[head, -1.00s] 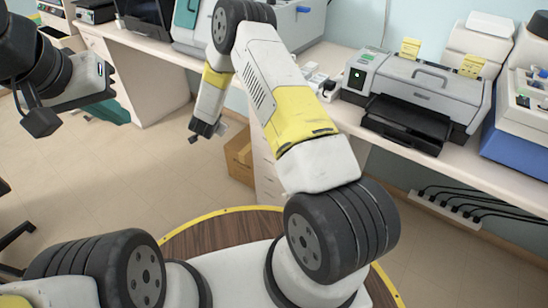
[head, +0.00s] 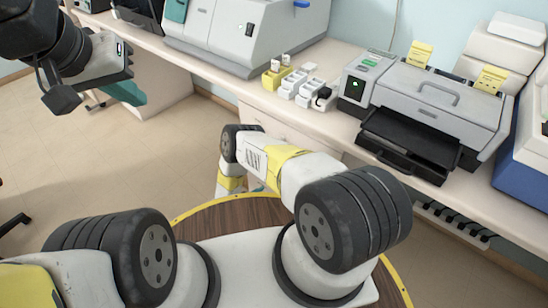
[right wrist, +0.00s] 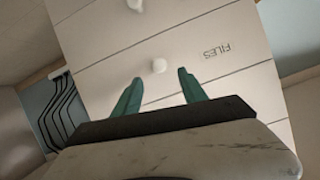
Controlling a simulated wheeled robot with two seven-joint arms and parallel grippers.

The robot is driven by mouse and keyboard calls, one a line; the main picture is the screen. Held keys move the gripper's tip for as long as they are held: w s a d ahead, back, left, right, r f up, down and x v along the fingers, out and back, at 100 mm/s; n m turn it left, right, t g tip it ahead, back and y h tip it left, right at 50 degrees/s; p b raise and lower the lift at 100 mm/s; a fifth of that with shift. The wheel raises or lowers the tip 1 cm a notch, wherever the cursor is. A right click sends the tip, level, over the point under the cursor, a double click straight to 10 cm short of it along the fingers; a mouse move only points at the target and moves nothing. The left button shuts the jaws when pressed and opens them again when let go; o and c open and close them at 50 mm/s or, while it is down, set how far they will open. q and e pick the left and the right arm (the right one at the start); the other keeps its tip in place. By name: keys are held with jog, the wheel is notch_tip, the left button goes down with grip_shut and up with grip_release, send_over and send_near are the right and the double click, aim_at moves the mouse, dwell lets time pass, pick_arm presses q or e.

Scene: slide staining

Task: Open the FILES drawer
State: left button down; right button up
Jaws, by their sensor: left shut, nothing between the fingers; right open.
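The FILES drawer (right wrist: 222,72) is a pale front in the right wrist view, its label upside down. It looks flush with the front beside it. Its small round white knob (right wrist: 159,66) lies between the fingertip lines of my right gripper (right wrist: 159,75). The teal fingers are open, one on each side; I cannot tell whether the knob is within their reach. In the head view my right arm hides that gripper, and only the upper drawer fronts (head: 262,124) show under the counter. My left gripper (head: 136,96) is shut and empty, over the floor at upper left.
The counter (head: 335,125) runs above the drawers, carrying a grey printer (head: 430,100), small white containers (head: 300,85) and a large grey machine (head: 245,35). Another knob (right wrist: 135,5) sits on the neighbouring front. Black cables (right wrist: 58,110) hang beside the cabinet.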

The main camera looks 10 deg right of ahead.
jog(key=x, duration=0.7)
jog(key=shift+w+d+f, duration=0.15)
jog(key=shift+w+d, duration=0.05)
jog(key=shift+d, duration=0.15)
jog(key=shift+c, duration=0.4)
grip_shut()
dwell(0.6)
